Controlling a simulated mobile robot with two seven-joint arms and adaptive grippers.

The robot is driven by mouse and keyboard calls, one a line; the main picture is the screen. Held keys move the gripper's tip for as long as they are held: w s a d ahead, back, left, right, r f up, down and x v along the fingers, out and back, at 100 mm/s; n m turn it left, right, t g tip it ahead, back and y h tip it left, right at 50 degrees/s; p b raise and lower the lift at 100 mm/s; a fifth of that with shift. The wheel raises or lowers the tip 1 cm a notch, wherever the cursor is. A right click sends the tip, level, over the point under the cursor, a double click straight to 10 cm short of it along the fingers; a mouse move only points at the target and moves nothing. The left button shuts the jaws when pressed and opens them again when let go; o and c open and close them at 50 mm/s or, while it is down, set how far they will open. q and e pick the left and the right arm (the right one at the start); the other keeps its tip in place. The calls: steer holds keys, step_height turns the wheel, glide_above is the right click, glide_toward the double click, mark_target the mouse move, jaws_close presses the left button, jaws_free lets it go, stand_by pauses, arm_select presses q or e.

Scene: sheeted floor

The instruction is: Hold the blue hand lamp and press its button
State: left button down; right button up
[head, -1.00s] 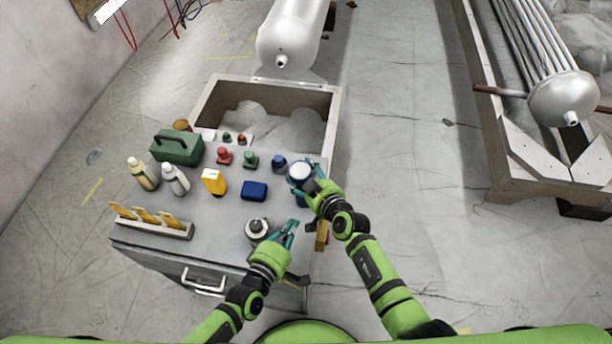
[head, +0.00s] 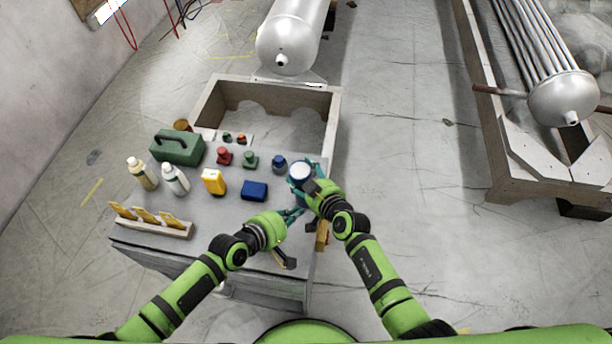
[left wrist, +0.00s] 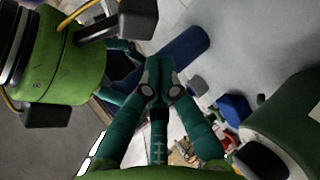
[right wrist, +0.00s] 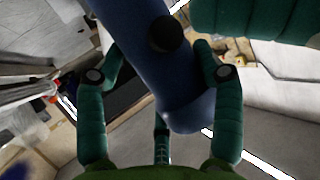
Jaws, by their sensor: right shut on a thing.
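The blue hand lamp (head: 301,171) is a blue cylinder with a pale top face, near the bench's right edge in the head view. My right gripper (head: 318,185) is shut around its body. In the right wrist view the lamp (right wrist: 150,25) lies between the fingers (right wrist: 160,75), with a dark round button (right wrist: 168,35) on its side. My left gripper (head: 296,212) is just below the lamp in the head view. In the left wrist view its fingertips (left wrist: 156,88) are together, close to the blue lamp body (left wrist: 185,55); I cannot tell whether they touch it.
The grey bench (head: 225,222) holds a green case (head: 178,147), two bottles (head: 175,179), a yellow item (head: 213,181), a blue box (head: 254,191), small coloured knobs (head: 279,164) and a rack with yellow pieces (head: 150,222).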

arm_select(q)
steer(key=shift+w+d, duration=0.15)
steer(key=shift+w, duration=0.55)
steer(key=shift+w+d, duration=0.15)
steer(key=shift+w, duration=0.5)
arm_select(e)
steer(key=shift+s+f, duration=0.2)
steer(key=shift+f, duration=0.2)
arm_select(q)
steer(key=shift+w, duration=0.15)
steer(key=shift+w, duration=0.35)
steer(key=shift+s, duration=0.45)
steer(key=s+a, duration=0.1)
steer(key=s, duration=0.5)
steer(key=shift+f, duration=0.15)
